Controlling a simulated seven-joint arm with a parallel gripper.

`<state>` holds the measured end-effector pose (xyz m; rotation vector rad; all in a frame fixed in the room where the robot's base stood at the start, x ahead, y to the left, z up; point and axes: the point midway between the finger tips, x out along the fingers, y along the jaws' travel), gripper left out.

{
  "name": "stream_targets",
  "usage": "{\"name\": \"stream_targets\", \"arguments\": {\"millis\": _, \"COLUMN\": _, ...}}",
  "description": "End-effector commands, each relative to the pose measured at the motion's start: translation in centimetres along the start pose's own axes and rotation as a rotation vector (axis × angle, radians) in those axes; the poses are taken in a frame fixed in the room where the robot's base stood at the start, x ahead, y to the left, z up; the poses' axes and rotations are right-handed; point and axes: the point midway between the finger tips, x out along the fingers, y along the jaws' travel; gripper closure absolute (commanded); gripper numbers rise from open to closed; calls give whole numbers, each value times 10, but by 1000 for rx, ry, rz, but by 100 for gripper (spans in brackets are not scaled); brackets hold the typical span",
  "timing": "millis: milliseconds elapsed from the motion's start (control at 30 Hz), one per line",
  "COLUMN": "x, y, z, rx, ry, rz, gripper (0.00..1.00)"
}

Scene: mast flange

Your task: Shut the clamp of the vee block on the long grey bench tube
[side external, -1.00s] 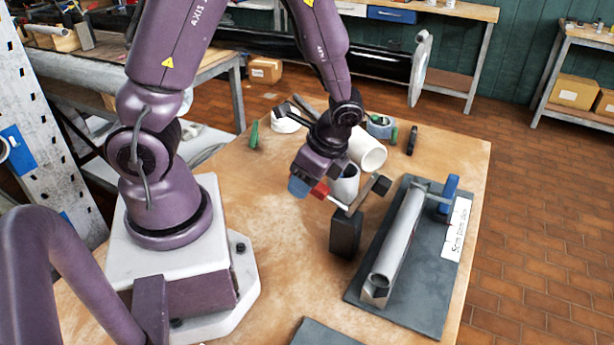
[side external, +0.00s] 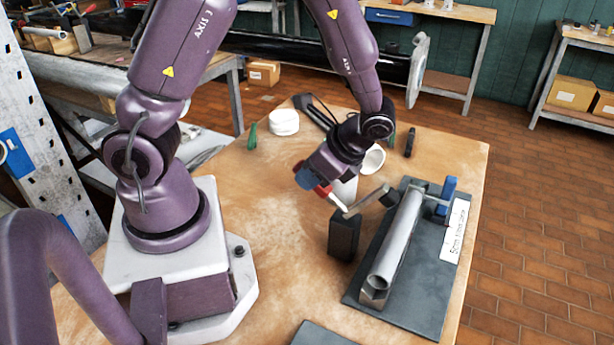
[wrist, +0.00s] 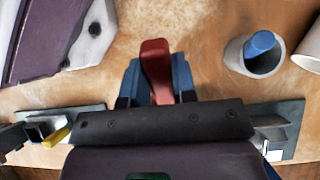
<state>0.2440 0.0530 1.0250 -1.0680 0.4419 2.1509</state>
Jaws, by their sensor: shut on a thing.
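The long grey bench tube (side external: 398,240) lies in its vee block (side external: 373,297) on a dark base plate (side external: 425,290). The clamp stands beside it on a dark post (side external: 343,238). Its pale arm (side external: 366,203) reaches toward the tube and ends in a dark pad (side external: 389,197). The pad is close to the tube's left side; I cannot tell if they touch. My gripper (side external: 314,182) has blue fingertips shut on the clamp's red handle (side external: 323,191). In the wrist view the red handle (wrist: 156,68) sits between the blue fingers. My wrist body hides much of the clamp there.
A blue upright piece (side external: 447,190) stands at the plate's far end, with a white label (side external: 455,230) nearby. A pale cup (wrist: 262,55) holding a blue rod stands close to my gripper. A white disc (side external: 284,122) lies farther back. The bench's left middle is clear.

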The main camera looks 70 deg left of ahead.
Motion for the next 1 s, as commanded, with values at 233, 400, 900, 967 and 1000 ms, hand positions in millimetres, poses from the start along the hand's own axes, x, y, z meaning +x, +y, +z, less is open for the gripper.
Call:
{"name": "stream_targets", "arguments": {"millis": 233, "x": -23, "y": -1, "z": -6, "rx": 1, "ry": -233, "rz": -4, "gripper": 100}}
{"name": "stream_targets", "arguments": {"millis": 400, "x": -38, "y": 0, "z": -12, "rx": 1, "ry": -395, "rz": -3, "gripper": 100}}
{"name": "stream_targets", "arguments": {"millis": 900, "x": -70, "y": 0, "z": -36, "rx": 0, "ry": -808, "rz": -3, "gripper": 100}}
{"name": "stream_targets", "arguments": {"millis": 967, "x": -72, "y": 0, "z": -39, "rx": 0, "ry": -842, "rz": -3, "gripper": 100}}
{"name": "stream_targets", "arguments": {"millis": 1000, "x": -73, "y": 0, "z": -40, "rx": 0, "ry": -861, "rz": -3, "gripper": 100}}
